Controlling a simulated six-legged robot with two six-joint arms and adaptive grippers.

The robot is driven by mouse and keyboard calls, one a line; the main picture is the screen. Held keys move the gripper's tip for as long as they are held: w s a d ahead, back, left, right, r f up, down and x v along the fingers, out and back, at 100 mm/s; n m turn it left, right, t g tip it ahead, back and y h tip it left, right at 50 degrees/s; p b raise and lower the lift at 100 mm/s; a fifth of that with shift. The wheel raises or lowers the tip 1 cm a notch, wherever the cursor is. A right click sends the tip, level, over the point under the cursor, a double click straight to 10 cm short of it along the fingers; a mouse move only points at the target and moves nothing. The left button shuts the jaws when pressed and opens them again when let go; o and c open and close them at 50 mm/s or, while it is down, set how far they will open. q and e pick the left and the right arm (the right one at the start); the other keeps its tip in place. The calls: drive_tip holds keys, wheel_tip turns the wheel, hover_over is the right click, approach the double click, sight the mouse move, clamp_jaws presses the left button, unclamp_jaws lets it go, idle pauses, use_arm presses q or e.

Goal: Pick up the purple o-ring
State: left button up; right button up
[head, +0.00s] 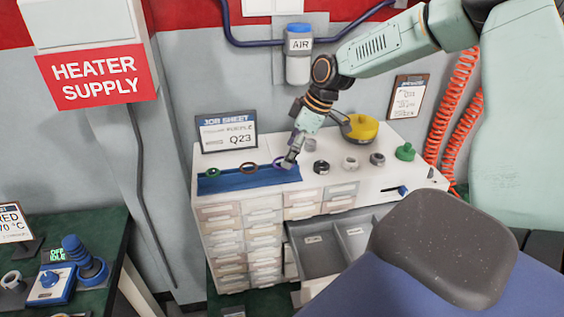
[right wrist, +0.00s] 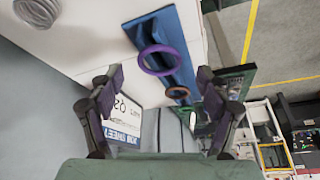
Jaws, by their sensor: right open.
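The purple o-ring (head: 278,162) stands at the right end of the blue rack (head: 240,183) on the white cabinet, partly hidden by my right gripper (head: 290,160). In the right wrist view the purple o-ring (right wrist: 146,68) shows whole, ahead of the open, empty fingers of my right gripper (right wrist: 160,82) and roughly between them. The fingers appear apart from it. A brown o-ring (head: 249,168) and a green o-ring (head: 212,173) stand further left in the same rack. My left gripper is out of view.
A job sheet sign (head: 228,132) stands behind the rack. Dark and grey ring parts (head: 350,163), a yellow round object (head: 362,127) and a green knob (head: 405,152) are to the right on the cabinet top. A drawer (head: 330,255) is open below.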

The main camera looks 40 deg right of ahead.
drive_tip(key=shift+x, duration=0.9)
drive_tip(key=shift+s+d, duration=0.1)
drive_tip(key=shift+r, duration=0.1)
drive_tip(key=shift+c, duration=0.7)
drive_tip(key=c, duration=0.6)
drive_tip(key=shift+c, duration=0.5)
